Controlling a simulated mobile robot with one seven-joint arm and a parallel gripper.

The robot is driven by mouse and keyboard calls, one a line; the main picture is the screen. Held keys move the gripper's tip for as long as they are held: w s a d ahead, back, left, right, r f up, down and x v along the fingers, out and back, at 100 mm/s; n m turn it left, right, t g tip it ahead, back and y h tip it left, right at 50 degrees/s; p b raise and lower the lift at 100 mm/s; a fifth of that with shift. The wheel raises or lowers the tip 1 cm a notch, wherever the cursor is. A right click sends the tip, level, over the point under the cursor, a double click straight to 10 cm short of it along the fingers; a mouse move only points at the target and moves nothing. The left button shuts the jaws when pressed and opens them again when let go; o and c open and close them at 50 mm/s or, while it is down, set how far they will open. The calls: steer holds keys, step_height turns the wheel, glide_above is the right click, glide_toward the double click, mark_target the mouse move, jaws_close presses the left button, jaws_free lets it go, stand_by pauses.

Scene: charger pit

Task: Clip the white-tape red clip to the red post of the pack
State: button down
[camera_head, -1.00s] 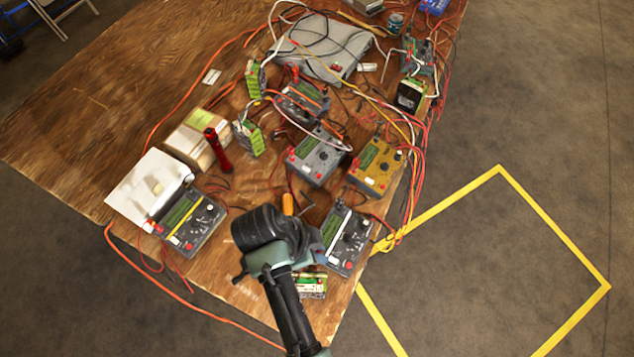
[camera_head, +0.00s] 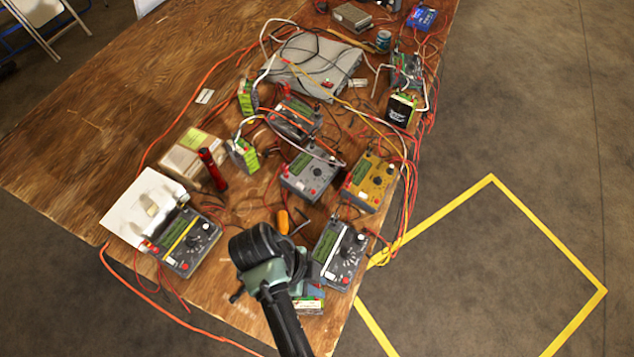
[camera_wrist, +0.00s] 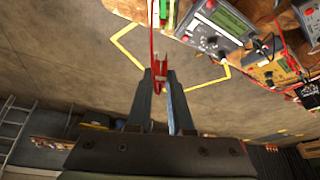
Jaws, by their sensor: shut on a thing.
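My gripper (camera_wrist: 160,80) points up in the wrist view, its two fingers shut on a small red clip (camera_wrist: 160,70) with a white band. A red lead (camera_wrist: 151,35) runs up from the clip. Beyond the fingertips, a green and white pack (camera_wrist: 166,12) shows at the top edge; its red post cannot be made out. In the head view the pack (camera_head: 312,304) lies at the table's near corner, partly hidden by my arm. My wrist covers the fingertips and the clip there. I cannot tell whether the clip touches the pack.
A grey charger with a white stripe (camera_head: 340,255) stands close to the right of my wrist. Several more chargers, a yellow one (camera_head: 368,182) and loose leads crowd the wooden table (camera_head: 85,150). An orange-handled tool (camera_head: 283,221) lies behind my wrist. Floor beyond the right edge is clear.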

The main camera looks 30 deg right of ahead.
steer(key=shift+f, duration=0.1)
steer(key=shift+f+b, duration=2.5)
steer(key=shift+f, duration=0.85)
steer(key=shift+f, duration=0.25)
steer(key=c, duration=0.7)
jaws_free()
steer(key=shift+c, duration=0.2)
steer(key=shift+o, duration=1.1)
